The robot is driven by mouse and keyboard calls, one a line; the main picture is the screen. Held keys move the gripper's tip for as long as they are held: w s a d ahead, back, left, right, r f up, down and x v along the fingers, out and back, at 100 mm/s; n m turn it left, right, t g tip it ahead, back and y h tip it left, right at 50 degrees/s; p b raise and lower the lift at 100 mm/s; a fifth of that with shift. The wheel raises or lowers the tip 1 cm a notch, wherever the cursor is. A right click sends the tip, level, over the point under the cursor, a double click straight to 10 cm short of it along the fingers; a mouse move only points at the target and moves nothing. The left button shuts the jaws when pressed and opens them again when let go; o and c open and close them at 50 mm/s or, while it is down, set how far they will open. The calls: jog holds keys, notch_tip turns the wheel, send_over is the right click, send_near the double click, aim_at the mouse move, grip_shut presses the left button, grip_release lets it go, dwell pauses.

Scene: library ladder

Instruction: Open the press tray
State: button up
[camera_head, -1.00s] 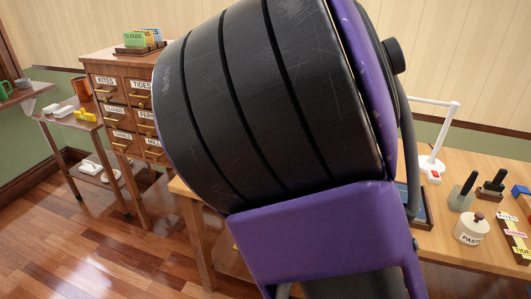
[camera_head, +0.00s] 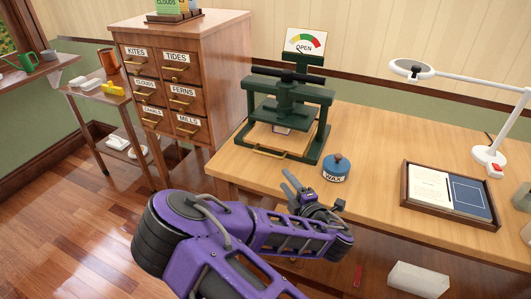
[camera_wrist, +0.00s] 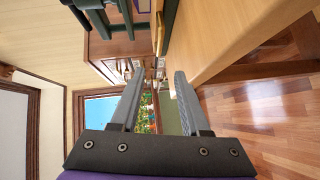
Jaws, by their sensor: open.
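The dark green press (camera_head: 322,130) stands on the wooden table's left end, with a dial marked OPEN above it. Its tray (camera_head: 258,139) sits low in the frame, with a brass handle (camera_head: 268,153) along the front edge. How far the tray sits out is hard to tell. My gripper (camera_head: 289,182) is in front of the table edge, below and right of the handle, apart from it and empty. In the wrist view the fingers (camera_wrist: 159,72) are spread with nothing between them. A brass bar (camera_wrist: 160,34), likely the handle, shows near the top there.
A blue WAX pot (camera_head: 336,170) stands right of the press, near my gripper. A framed tray (camera_head: 404,197) with papers and a white magnifier lamp (camera_head: 488,155) are farther right. A drawer cabinet (camera_head: 222,60) stands behind left. Floor in front left is clear.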

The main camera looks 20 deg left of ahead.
aim_at(265, 153)
jog(key=b+x, duration=0.1)
jog(key=x, duration=1.5)
jog(key=shift+w+a+b, duration=0.25)
jog(key=shift+b, duration=0.05)
grip_shut()
dwell(0.6)
